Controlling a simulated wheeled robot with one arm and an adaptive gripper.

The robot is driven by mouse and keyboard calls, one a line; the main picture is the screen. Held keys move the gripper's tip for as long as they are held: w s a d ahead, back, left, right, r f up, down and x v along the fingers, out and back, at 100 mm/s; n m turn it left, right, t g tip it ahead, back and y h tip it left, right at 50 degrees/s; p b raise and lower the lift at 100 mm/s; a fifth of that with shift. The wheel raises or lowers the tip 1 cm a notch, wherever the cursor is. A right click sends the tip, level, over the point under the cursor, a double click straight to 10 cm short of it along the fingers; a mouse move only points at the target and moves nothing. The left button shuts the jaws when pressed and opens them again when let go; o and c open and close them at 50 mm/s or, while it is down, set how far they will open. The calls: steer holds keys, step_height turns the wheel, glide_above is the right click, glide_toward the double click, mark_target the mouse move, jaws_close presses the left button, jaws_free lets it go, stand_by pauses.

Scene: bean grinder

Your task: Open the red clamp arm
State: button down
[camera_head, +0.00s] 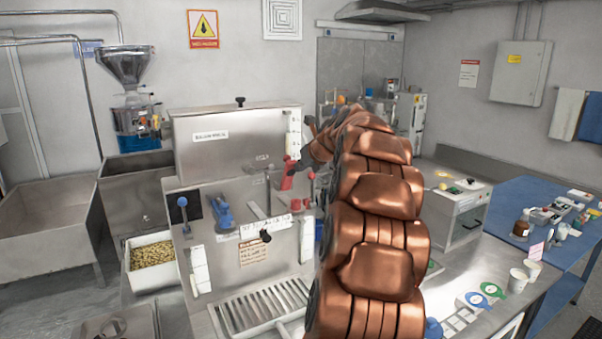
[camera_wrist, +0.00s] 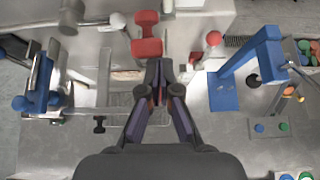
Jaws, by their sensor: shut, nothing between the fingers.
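The red clamp arm (camera_head: 287,174) stands upright on the steel machine's front in the head view. What seems to be the same red part (camera_wrist: 147,34) shows at the top middle of the wrist view, as two red blocks on a narrow stem. My gripper (camera_wrist: 160,72) points at the machine with its dark fingers together and empty. Its tips lie just below the lower red block in the picture; I cannot tell whether they touch. In the head view my copper-coloured arm hides most of the gripper.
The steel machine (camera_head: 238,143) carries a blue clamp (camera_head: 221,211) and a blue-knobbed lever (camera_head: 183,207). In the wrist view a blue bracket (camera_wrist: 223,92) and a red-knobbed lever (camera_wrist: 213,39) stand right of the fingers. A blue part (camera_wrist: 40,92) stands left.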

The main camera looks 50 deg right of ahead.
steer(key=w+r, duration=0.1)
steer(key=w+d+r, duration=0.1)
steer(key=shift+w, duration=0.3)
steer(key=shift+w+d+r, duration=0.3)
steer(key=shift+w+r, duration=0.05)
steer(key=shift+w, duration=0.35)
steer(key=shift+w+d+r, duration=0.25)
steer(key=shift+w+r, duration=0.05)
steer(key=shift+w, duration=0.5)
steer(key=shift+w, duration=0.1)
steer(key=shift+a, duration=0.1)
steer(key=shift+s+a+r, duration=0.1)
steer(key=shift+s+r, duration=0.2)
steer(key=shift+r, duration=0.05)
steer(key=v, duration=1.1)
steer(key=shift+s, duration=0.35)
